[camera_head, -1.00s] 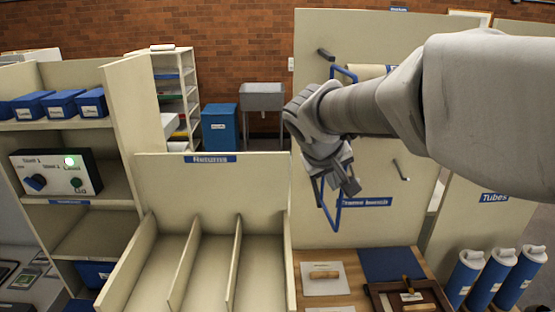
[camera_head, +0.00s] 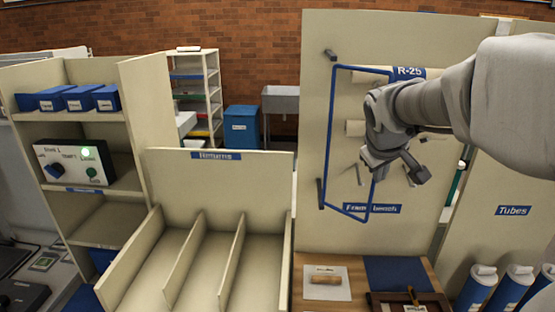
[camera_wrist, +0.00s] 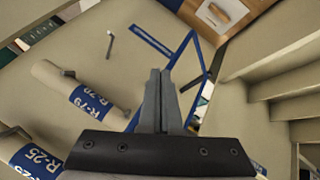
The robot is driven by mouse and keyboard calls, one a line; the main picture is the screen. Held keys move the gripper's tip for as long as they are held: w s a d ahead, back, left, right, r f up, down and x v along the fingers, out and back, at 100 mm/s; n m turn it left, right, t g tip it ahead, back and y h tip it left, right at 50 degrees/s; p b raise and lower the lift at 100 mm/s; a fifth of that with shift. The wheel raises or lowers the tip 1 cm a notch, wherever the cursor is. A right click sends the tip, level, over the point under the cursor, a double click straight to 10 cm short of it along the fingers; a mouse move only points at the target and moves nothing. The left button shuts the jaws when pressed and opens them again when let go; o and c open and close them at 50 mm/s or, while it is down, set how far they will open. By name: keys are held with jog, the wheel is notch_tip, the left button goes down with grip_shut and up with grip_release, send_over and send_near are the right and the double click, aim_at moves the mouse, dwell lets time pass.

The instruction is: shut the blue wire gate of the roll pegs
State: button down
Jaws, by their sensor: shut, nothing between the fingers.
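The blue wire gate (camera_head: 327,135) hangs in front of the upright cream panel and shows as a tall frame in the head view. Its left side is by the dark brackets. Part of its right bar is hidden behind my gripper (camera_head: 396,168), which is shut and empty. In the wrist view, the shut fingers (camera_wrist: 160,75) point towards the panel, with the gate's bars (camera_wrist: 182,55) close to their right; contact cannot be told. Rolls sit on the pegs: the R-25 roll (camera_head: 408,72) at the top and the R-79 roll (camera_wrist: 85,95) lower, largely hidden in the head view.
A wooden bench (camera_head: 352,278) with a blue mat (camera_head: 392,270) and a tray lies below the panel. The cream divided rack (camera_head: 200,255) stands to the left. Blue-banded tubes (camera_head: 478,285) stand at the lower right.

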jog(key=w+d+p, duration=0.1)
jog(key=w+d, duration=0.4)
jog(key=w, duration=0.2)
jog(key=shift+w+d+p, duration=0.15)
jog(key=shift+w+p, duration=0.1)
jog(key=shift+p, duration=0.15)
jog(key=shift+s, duration=0.1)
dwell(0.8)
